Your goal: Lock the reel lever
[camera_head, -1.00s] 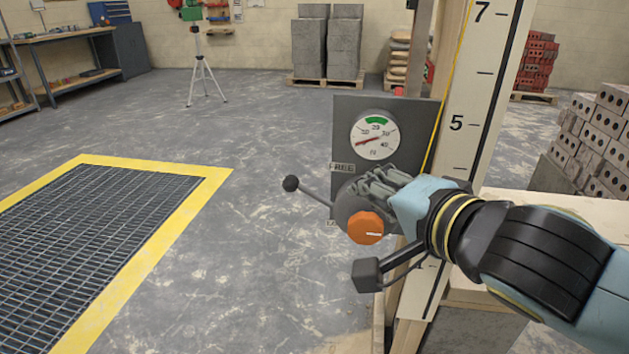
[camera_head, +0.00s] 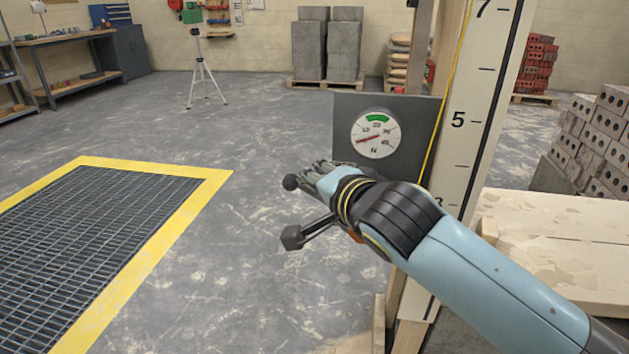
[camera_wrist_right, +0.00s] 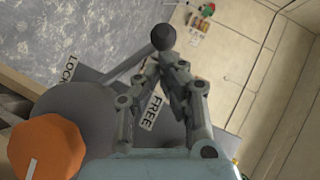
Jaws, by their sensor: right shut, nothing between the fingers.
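The reel lever is a thin grey rod with a black ball knob (camera_head: 290,182); the knob also shows in the wrist view (camera_wrist_right: 163,36). Its rod runs from the round grey reel (camera_wrist_right: 75,112) between the LOCK label (camera_wrist_right: 68,69) and the FREE label (camera_wrist_right: 152,110). My right gripper (camera_head: 318,168) is shut and empty, its fingertips just beside the knob in the head view; I cannot tell whether they touch. In the wrist view the fingertips (camera_wrist_right: 164,66) sit just below the knob. My arm hides most of the reel in the head view. My left gripper is out of view.
An orange knob (camera_wrist_right: 45,148) is on the reel. A dial gauge (camera_head: 375,134) is on the grey plate (camera_head: 420,110) by the white scale post (camera_head: 468,125). A wooden bench (camera_head: 560,235) stands at right. A yellow-edged floor grate (camera_head: 95,215) lies left.

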